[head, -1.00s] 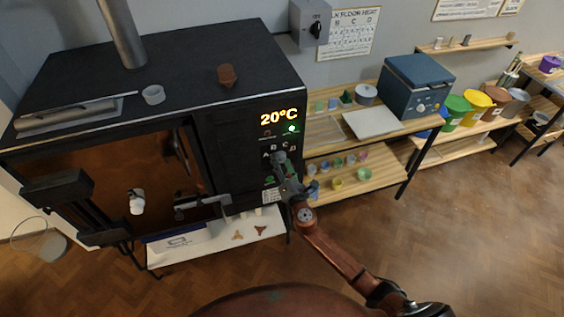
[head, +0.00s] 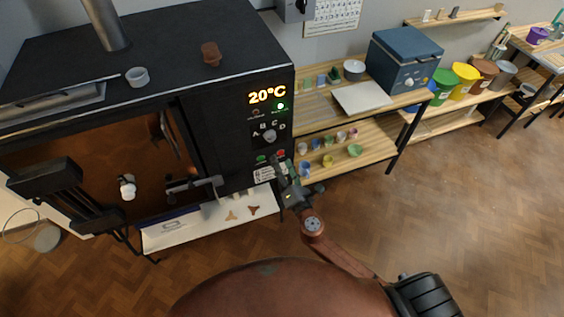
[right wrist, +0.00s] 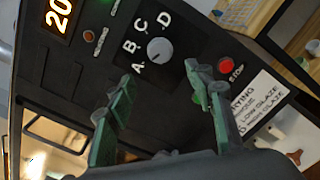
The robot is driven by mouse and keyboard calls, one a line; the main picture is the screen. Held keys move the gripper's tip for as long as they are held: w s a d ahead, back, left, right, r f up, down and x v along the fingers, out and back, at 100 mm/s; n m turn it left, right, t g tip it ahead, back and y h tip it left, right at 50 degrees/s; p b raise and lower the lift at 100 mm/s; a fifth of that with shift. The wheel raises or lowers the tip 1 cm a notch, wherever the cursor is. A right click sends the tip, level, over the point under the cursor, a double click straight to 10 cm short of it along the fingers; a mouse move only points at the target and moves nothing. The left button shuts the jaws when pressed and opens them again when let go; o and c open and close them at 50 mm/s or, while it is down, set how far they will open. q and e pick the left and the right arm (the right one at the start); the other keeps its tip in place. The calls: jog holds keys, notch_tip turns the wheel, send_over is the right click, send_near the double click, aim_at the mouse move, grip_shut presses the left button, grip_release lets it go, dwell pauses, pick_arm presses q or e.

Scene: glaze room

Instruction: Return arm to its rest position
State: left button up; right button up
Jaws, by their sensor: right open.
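My right gripper (head: 281,166) is open and empty, in front of the lower right part of the black kiln's control panel. In the right wrist view its two green fingers (right wrist: 163,85) stand apart, below the round selector dial (right wrist: 158,50) and left of the red stop button (right wrist: 226,65). They do not appear to touch either. The dial also shows in the head view (head: 270,137), clear of the gripper. The panel display (head: 267,95) reads 20°C, with a green light lit below it. My left gripper is not in view.
The kiln (head: 150,75) stands open at the left, with a white object (head: 127,187) inside. A wooden shelf unit (head: 375,140) with small cups stands right of the panel. A blue box (head: 403,62) sits on top. Open floor (head: 470,220) lies at the lower right.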

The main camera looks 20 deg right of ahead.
jog(key=shift+f, duration=0.1)
jog(key=s+d+f+m+g+h+b, duration=0.1)
jog(key=s+d+f+m+g, duration=0.2)
jog(key=f, duration=1)
jog(key=d+f+m+g+h+b, duration=0.15)
jog(key=d+f+m, duration=0.3)
jog(key=f, duration=0.95)
jog(key=s+d+f+m+g+b, duration=0.1)
jog(key=s+d+f+m+g, duration=0.2)
jog(key=s+f, duration=0.5)
jog(key=s+d+f+m+g+b, duration=0.1)
jog(key=s+d+f+m+g, duration=0.25)
jog(key=f, duration=0.85)
jog(key=s+d+f+m+g+b, duration=0.1)
jog(key=s+f+m+g, duration=0.15)
jog(key=s+f, duration=0.65)
jog(key=s+d+f+m+g, duration=0.1)
jog(key=s+f+m, duration=0.2)
jog(key=s+f, duration=0.6)
jog(key=s+a+f+m+g+y+b, duration=0.1)
jog(key=s+f+m, duration=0.2)
jog(key=s, duration=0.8)
jog(key=s+a+f+m+g, duration=0.1)
jog(key=s+f+m, duration=0.1)
jog(key=s, duration=0.9)
jog(key=shift+f+m+y+b, duration=0.35)
jog(key=shift+f+m+b, duration=0.05)
jog(key=shift+m, duration=0.45)
jog(key=shift+g, duration=0.25)
jog(key=shift+c, duration=0.4)
